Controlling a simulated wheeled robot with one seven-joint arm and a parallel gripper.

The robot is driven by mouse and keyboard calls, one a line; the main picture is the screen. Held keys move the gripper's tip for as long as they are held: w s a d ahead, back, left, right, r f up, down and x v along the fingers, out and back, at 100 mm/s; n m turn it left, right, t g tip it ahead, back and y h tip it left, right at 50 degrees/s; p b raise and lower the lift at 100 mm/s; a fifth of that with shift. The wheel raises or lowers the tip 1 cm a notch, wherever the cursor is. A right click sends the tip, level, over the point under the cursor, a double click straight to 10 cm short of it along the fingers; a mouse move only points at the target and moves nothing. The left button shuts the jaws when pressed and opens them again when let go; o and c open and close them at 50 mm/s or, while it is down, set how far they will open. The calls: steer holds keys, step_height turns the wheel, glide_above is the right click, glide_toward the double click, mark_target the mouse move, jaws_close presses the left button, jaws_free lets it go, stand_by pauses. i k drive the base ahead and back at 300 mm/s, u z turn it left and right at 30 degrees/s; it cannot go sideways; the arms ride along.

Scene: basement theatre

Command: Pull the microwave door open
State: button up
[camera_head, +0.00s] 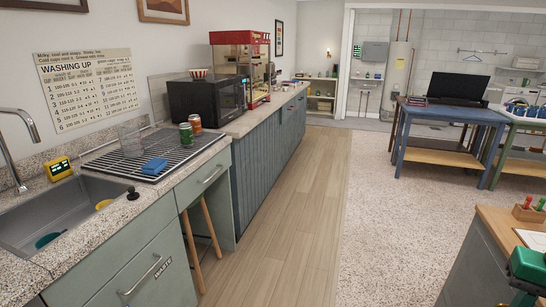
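The black microwave (207,100) stands on the left counter, past the drying rack and against the back wall. Its front faces right and is seen at a steep angle. Its door (230,95) looks shut; the handle is too small to make out. A red and white striped bowl (198,73) sits on top of the microwave. My gripper is not in view.
A red popcorn machine (241,66) stands just beyond the microwave. A wooden stool (206,232) is under the counter. The wooden floor (285,205) alongside is clear.

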mark_target(226, 98)
steer(key=u, duration=0.3)
steer(key=i, duration=3.75)
steer(key=z, duration=0.15)
